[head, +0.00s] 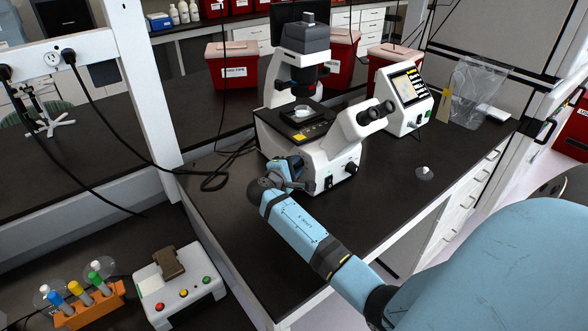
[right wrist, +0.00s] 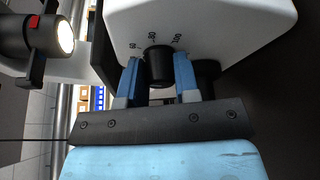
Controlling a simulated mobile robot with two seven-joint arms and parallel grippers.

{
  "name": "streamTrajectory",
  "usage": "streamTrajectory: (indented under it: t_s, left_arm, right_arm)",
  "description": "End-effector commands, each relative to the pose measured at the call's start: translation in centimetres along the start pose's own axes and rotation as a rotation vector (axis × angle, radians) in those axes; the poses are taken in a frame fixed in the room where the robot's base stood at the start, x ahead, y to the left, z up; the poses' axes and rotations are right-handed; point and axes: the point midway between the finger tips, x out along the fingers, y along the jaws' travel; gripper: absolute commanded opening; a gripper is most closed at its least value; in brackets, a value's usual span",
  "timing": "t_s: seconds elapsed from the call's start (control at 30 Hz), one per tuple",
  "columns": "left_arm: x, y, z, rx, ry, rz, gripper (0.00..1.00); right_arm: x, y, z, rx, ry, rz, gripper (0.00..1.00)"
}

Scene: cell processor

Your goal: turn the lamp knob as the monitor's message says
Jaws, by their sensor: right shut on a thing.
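The black lamp knob (right wrist: 158,66) is on the white microscope base, with a printed scale around it, in the right wrist view. My right gripper (right wrist: 157,78) has its two blue fingers closed on either side of the knob. In the head view the right gripper (head: 292,172) is at the side of the microscope (head: 338,140), where the arm hides the knob. The monitor (head: 408,88) stands right of the eyepieces; its message is too small to read. My left gripper is out of view.
A lit lamp head (right wrist: 62,36) shows at the wrist view's upper left. Black cables lie left of the microscope. Red bins (head: 232,66) stand behind it. A clear bag (head: 472,92) is at the right. The black bench top (head: 225,215) is clear in front.

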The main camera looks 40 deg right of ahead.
Motion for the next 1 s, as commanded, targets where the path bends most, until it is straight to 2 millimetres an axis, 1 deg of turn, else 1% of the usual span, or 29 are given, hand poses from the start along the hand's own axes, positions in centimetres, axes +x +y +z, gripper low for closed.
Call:
streamTrajectory:
  t_s: [0.03,0.3,0.53,0.9,0.93,0.97,1.0]
  left_arm:
    - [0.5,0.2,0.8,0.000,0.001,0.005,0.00]
    - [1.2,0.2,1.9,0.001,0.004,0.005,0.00]
    - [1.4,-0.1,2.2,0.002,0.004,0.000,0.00]
    - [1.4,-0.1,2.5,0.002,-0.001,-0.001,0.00]
    - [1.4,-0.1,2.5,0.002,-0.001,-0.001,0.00]
    - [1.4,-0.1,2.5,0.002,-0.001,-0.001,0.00]
    - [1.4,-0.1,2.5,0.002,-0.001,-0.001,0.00]
  right_arm:
    - [0.1,-0.5,-0.1,0.026,0.000,0.011,0.06]
    - [0.0,-0.3,-0.1,0.126,-0.001,0.052,0.06]
    - [0.0,-0.2,0.0,0.156,-0.001,0.064,0.06]
    - [0.0,-0.1,0.0,0.158,-0.001,0.065,0.06]
    - [0.0,-0.1,0.0,0.157,-0.001,0.065,0.36]
    - [0.0,-0.1,0.0,0.157,-0.001,0.065,0.43]
    - [0.0,-0.1,0.0,0.157,-0.001,0.065,0.52]
